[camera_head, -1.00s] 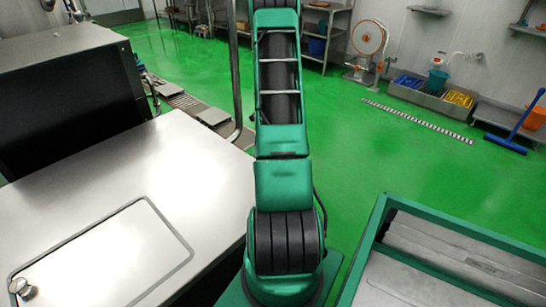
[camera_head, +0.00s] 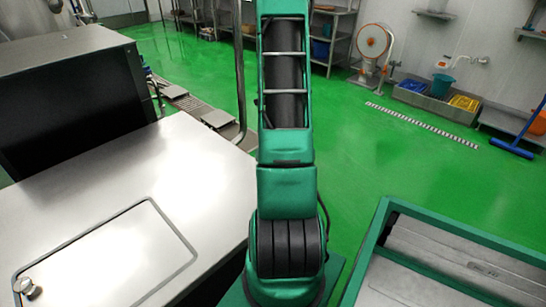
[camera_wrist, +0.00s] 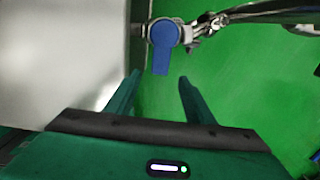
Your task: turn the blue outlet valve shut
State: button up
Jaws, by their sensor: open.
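The blue outlet valve (camera_wrist: 164,40) shows in the wrist view at the top middle. It has a round blue hub, and its short flat handle points toward the bottom of the picture. It sits at the edge of a pale metal surface, beside metal pipe fittings (camera_wrist: 215,24). My gripper (camera_wrist: 158,82) is open, with its two green fingers apart and nothing between them. The handle's end lies in the picture just above the gap between the fingertips. I cannot tell the depth between them. The valve and my gripper do not show in the head view.
A steel worktop (camera_head: 160,170) with a black cabinet (camera_head: 80,95) stands at the left. A green-framed cart (camera_head: 450,240) stands at the lower right. Open green floor (camera_head: 350,150) lies between and beyond. An orange hose reel (camera_head: 371,42), bins and shelves line the far wall.

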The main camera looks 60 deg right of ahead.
notch_tip(320, 180, up, 2)
dwell(0.7)
jog(key=s+a+r+n, duration=0.1)
jog(key=a+r+n, duration=1.35)
jog(key=a, duration=0.25)
jog(key=s+a+r+n, duration=0.2)
jog(key=s+a+n, duration=0.4)
jog(key=a+n, duration=0.2)
jog(key=s+a+r+n, duration=0.3)
jog(key=s+a+n, duration=0.3)
jog(key=a+n, duration=0.3)
jog(key=shift+s+a+r+n, duration=0.15)
jog(key=shift+s+a+n, duration=0.05)
jog(key=shift+s+n, duration=0.15)
